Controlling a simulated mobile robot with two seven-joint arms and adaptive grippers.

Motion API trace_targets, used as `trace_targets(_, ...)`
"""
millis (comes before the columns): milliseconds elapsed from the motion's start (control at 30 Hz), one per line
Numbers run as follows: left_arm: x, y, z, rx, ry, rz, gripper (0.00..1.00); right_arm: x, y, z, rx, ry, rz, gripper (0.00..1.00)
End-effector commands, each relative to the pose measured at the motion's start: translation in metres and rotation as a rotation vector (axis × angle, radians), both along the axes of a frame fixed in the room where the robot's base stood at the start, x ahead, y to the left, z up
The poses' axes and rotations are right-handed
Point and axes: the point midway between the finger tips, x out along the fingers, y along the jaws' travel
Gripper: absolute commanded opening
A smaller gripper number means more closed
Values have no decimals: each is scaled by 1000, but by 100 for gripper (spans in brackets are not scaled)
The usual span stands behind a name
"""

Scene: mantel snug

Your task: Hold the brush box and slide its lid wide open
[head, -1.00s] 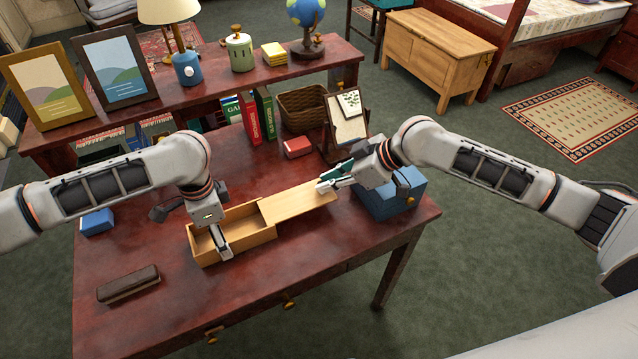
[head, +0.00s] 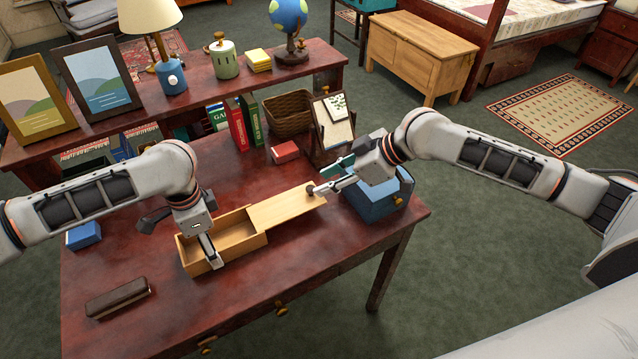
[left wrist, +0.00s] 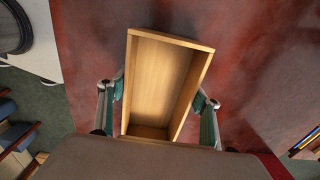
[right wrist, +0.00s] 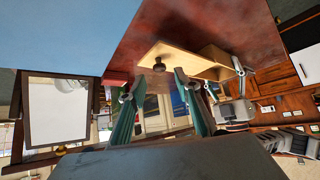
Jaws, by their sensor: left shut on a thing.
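The brush box (head: 255,240) is an open-topped wooden box on the red-brown desk. Its inside looks empty in the left wrist view (left wrist: 160,85). Its flat lid (head: 285,208) is slid far out to the right, overlapping the box only near its right end. A small dark knob (head: 311,187) stands at the lid's far end. My left gripper (head: 206,240) is shut across the box, one finger on each long side. My right gripper (head: 324,184) is open, just right of the knob. In the right wrist view, the knob (right wrist: 158,65) lies beyond the parted fingers.
A blue box (head: 378,200) sits under my right gripper near the desk's right edge. A brown case (head: 118,298) lies at front left, a blue block (head: 84,236) at left. A red block (head: 285,152), books and a basket (head: 288,112) stand behind. The front middle is clear.

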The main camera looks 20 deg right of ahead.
Motion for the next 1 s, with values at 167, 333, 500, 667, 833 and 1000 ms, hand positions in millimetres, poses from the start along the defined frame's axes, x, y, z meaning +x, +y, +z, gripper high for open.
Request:
trace_targets(167,0,0,0,0,0,0,37,-14,-24,27,-3,-1,-1,33)
trace_targets(333,0,0,0,0,0,0,37,-23,-40,46,-2,-2,-1,33)
trace_targets(500,0,0,0,0,0,0,37,-29,-48,56,-1,0,-1,33)
trace_targets(667,0,0,0,0,0,0,37,-30,-49,58,0,1,1,33)
trace_targets(833,0,0,0,0,0,0,37,-30,-49,57,0,1,1,33)
trace_targets(1000,0,0,0,0,0,0,83,-30,-49,57,0,0,0,33)
